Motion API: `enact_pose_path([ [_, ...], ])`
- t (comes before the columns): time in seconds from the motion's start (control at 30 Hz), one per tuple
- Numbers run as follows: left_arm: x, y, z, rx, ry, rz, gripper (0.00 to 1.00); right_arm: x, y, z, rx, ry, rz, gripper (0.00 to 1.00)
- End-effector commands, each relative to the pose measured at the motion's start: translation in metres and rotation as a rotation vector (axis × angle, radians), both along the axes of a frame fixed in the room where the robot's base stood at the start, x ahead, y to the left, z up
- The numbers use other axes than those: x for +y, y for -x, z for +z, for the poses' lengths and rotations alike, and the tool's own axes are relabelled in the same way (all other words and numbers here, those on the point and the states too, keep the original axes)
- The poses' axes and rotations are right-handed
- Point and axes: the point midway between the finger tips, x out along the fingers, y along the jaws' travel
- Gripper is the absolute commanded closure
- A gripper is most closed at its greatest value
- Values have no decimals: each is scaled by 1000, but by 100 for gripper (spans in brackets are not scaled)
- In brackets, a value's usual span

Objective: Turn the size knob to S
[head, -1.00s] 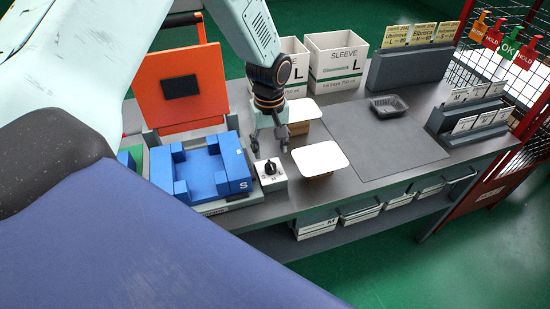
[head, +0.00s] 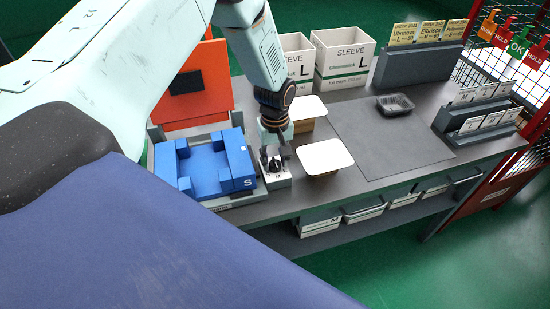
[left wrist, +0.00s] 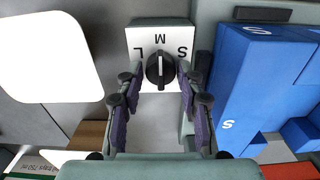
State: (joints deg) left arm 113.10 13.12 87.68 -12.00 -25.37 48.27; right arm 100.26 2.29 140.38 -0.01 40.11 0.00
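The size knob (left wrist: 160,70) is a black dial on a white box (head: 277,180) beside the blue fixture. In the left wrist view its plate carries L, M and S, and the knob's white mark points towards M. My left gripper (head: 271,155) is directly over the knob, pointing down. In the left wrist view its purple-padded fingers (left wrist: 160,84) stand on both sides of the knob, with a narrow gap visible on each side. It is open around the knob. My right gripper is not in view.
The blue fixture marked S (head: 205,163) stands close left of the knob box. White-topped cartons (head: 325,157) lie to the right. The grey mat (head: 385,135) is mostly clear.

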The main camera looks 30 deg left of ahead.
Motion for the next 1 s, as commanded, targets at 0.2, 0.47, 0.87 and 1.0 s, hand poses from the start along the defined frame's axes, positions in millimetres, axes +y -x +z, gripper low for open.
enact_pose_path([
  [0.2,0,0,0,-1,0,0,84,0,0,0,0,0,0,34],
  [0.47,0,0,1,0,0,0,100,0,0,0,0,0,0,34],
  [0.87,0,-1,1,-3,0,-9,100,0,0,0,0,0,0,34],
  [1.0,0,-1,1,-3,0,-15,100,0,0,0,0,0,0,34],
])
